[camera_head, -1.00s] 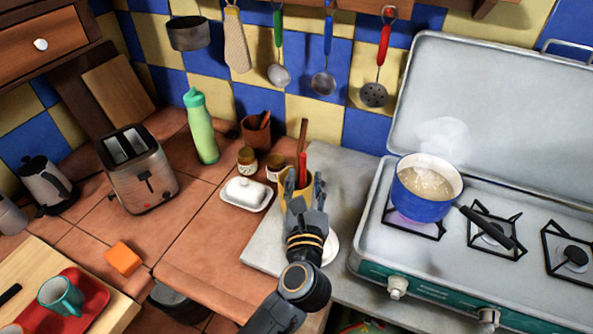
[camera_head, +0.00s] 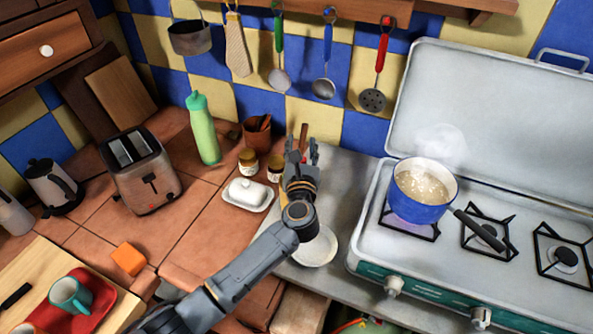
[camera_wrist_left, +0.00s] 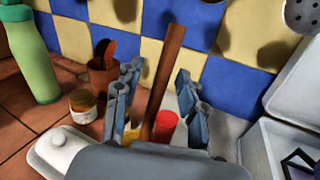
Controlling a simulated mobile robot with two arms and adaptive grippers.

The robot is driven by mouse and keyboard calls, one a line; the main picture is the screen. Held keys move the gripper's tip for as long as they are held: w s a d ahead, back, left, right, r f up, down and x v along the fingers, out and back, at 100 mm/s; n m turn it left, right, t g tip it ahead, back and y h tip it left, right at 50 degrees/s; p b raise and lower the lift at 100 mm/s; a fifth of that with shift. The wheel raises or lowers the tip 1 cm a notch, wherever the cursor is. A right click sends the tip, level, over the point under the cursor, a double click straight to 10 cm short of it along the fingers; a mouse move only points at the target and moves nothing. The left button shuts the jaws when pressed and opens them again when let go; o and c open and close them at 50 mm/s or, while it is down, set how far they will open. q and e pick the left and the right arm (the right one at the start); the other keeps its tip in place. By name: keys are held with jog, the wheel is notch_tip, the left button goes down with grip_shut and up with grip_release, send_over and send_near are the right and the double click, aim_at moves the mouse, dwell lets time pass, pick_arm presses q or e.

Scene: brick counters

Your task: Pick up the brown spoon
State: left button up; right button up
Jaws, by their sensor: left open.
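The brown spoon shows as a tall wooden handle (camera_head: 304,130) just beyond my left gripper (camera_head: 301,151) in the head view. In the left wrist view the brown handle (camera_wrist_left: 167,80) stands upright between the two spread fingers of my left gripper (camera_wrist_left: 158,78). The gripper is open, and I cannot tell whether a finger touches the handle. The spoon's lower end is hidden by the gripper. My right gripper is not in view.
A white butter dish (camera_head: 247,194), small jars (camera_head: 248,161) and a brown pot (camera_head: 257,134) stand to the left. A white plate (camera_head: 316,250) lies below my arm. A steaming blue pot (camera_head: 420,208) sits on the stove (camera_head: 462,265) to the right. Utensils hang behind.

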pick_arm(q)
grip_shut()
jog(key=shift+r, duration=0.1)
dwell(0.3)
